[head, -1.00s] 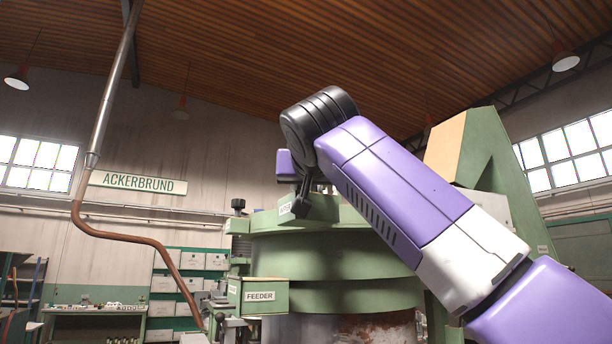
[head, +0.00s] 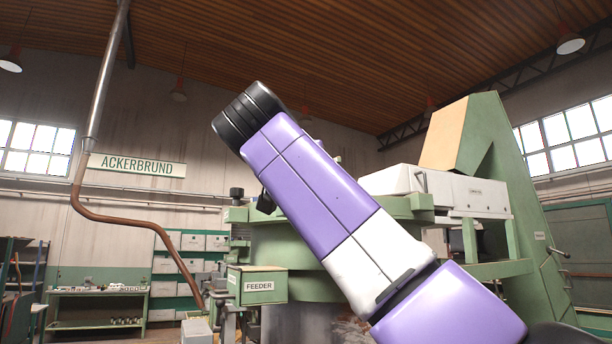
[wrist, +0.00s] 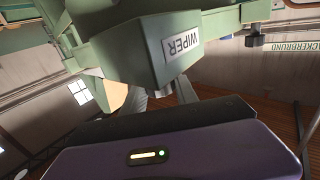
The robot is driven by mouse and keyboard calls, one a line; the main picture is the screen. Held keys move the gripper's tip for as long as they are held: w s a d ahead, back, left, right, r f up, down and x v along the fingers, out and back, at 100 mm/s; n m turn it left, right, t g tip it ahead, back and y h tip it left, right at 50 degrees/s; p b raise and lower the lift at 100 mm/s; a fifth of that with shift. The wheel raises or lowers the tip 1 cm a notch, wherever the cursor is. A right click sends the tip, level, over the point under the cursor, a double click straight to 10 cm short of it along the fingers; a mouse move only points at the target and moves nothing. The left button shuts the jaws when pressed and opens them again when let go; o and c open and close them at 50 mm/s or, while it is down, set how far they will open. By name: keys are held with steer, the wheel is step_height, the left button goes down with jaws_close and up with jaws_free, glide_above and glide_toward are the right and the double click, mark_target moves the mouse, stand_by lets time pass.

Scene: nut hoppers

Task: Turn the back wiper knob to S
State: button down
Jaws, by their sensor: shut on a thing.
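A green box with a WIPER label (wrist: 182,47) hangs down in the upper middle of the wrist view. My gripper (wrist: 162,92) is right at its lower end, with a grey finger on each side. It is shut on the wiper knob, which is mostly hidden behind the box's lower edge and between the fingers. The letters and pointer of the knob cannot be read. In the head view my purple and white arm covers the gripper and the wiper box.
A green round hopper machine (head: 285,250) stands behind my arm. A white unit (head: 470,195) and a slanted green frame (head: 520,170) stand at right. A brown pipe (head: 130,228) runs down at left.

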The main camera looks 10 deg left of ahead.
steer(key=c, duration=0.9)
jaws_free()
steer(key=shift+c, duration=0.2)
steer(key=s+b, duration=0.3)
steer(key=s, duration=0.4)
steer(key=shift+s+a+b, duration=0.3)
steer(key=shift+s+a, duration=0.1)
